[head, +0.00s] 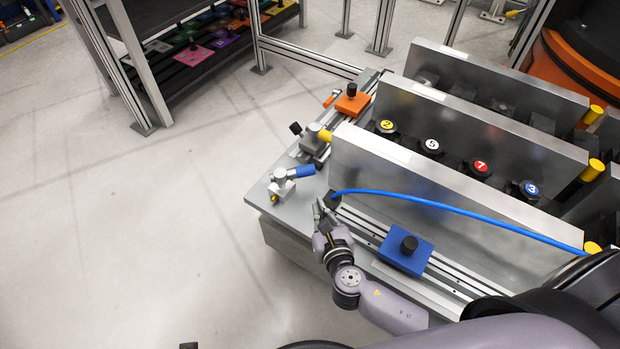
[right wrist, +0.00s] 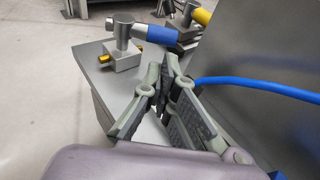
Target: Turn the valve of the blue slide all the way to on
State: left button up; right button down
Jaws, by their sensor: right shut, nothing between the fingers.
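The valve with the blue handle (head: 302,171) stands on the left corner of the grey bench. Its handle points to the right in the head view, and its metal body (head: 280,186) has brass-coloured ends. The right wrist view shows the handle (right wrist: 163,33) pointing right, ahead of the gripper. The blue slide (head: 405,254), a block with a black knob, sits on the front rail. My right gripper (head: 322,207) is shut and empty, in front of the handle and apart from it. Its fingers (right wrist: 166,75) show close up in the wrist view. My left gripper is not in view.
A blue hose (head: 455,208) runs right from beside my right gripper. A tall metal plate (head: 440,190) stands behind the rail. The floor at left is clear.

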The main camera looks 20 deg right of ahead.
aim_at(306, 174)
jog(key=b+x, duration=0.2)
jog(key=x, duration=0.9)
jog(key=shift+w+d+f, duration=0.1)
jog(key=shift+f, duration=0.05)
jog(key=shift+w+f+b, duration=0.1)
jog(key=shift+w+b, duration=0.2)
jog(key=shift+w, duration=0.3)
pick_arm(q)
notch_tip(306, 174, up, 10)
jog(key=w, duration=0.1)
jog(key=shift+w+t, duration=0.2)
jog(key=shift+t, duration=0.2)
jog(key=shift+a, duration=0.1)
pick_arm(e)
jog(key=shift+w+d, duration=0.15)
jog(key=shift+d, duration=0.05)
